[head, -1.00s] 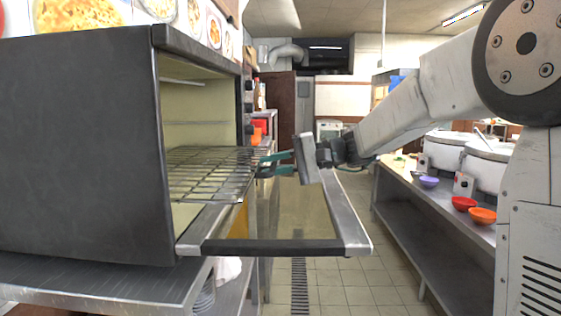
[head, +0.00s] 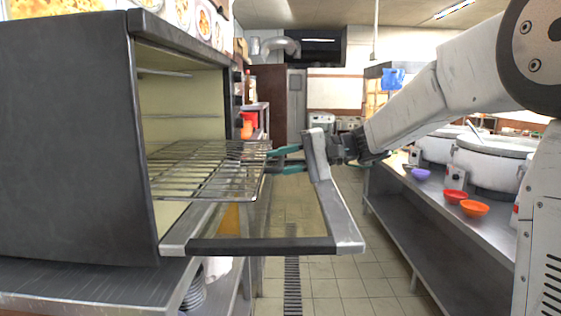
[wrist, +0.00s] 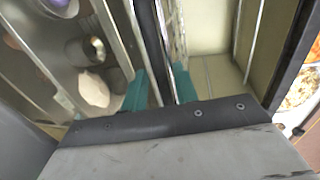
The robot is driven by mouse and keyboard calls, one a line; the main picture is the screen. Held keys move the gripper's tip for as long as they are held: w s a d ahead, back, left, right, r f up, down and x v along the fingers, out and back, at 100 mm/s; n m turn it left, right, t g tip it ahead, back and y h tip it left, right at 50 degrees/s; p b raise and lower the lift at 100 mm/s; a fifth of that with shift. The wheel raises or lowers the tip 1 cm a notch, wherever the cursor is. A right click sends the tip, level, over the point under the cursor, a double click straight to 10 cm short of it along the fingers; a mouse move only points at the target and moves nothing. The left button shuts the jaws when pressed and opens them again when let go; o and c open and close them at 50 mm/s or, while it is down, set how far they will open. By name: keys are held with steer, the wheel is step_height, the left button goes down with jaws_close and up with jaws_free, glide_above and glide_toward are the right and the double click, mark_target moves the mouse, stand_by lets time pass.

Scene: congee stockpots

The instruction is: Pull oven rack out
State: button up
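The wire oven rack (head: 205,172) sticks partway out of the oven (head: 70,140) in the head view, level, above the lowered door. My gripper (head: 269,161) is at the rack's outer end, its teal fingers one above the other around the front edge. It appears shut on that edge, though a gap shows between the fingers; the exact contact is too small to see. In the wrist view the two fingers (wrist: 161,88) show on either side of a dark bar, with a shiny rack edge (wrist: 178,35) beside the right finger.
The oven door frame (head: 262,246) hangs open below the rack. The oven stands on a steel counter (head: 90,290). At right, a steel counter (head: 425,195) holds large pots (head: 485,165) and bowls (head: 472,208). The tiled aisle (head: 325,275) between is clear.

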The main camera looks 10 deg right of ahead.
steer(key=v, duration=0.8)
steer(key=shift+a, duration=0.1)
steer(key=shift+a, duration=0.1)
stand_by(0.3)
